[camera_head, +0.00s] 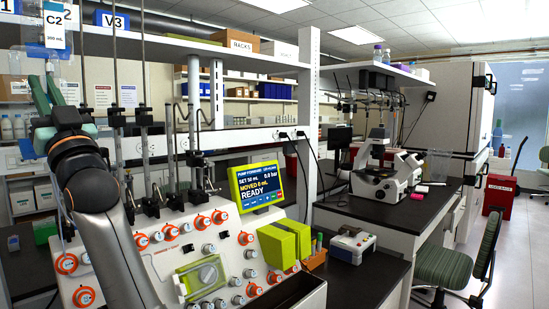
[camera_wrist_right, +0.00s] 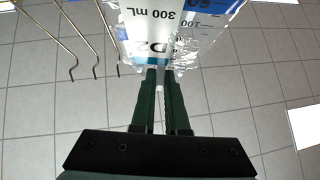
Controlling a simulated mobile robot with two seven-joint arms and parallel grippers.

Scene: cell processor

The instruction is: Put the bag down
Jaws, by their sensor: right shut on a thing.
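A clear bag (camera_head: 55,45) with a white label reading "C2" and "300 mL" is at the upper left in the head view. My right gripper (camera_head: 46,92) is just below it, with its green fingers pointing up. In the right wrist view the gripper (camera_wrist_right: 162,80) is shut on the narrow end of the bag (camera_wrist_right: 170,25), which fills the top middle. Part of the bag's label is cut off there. My left gripper is not in view.
A processor with orange-ringed knobs (camera_head: 215,248) and a screen (camera_head: 256,187) reading "READY" stands in front of me. Metal poles with clamps (camera_head: 147,120) rise beside the arm. Thin metal hooks (camera_wrist_right: 75,45) are left of the bag. A microscope (camera_head: 384,175) stands on the right bench.

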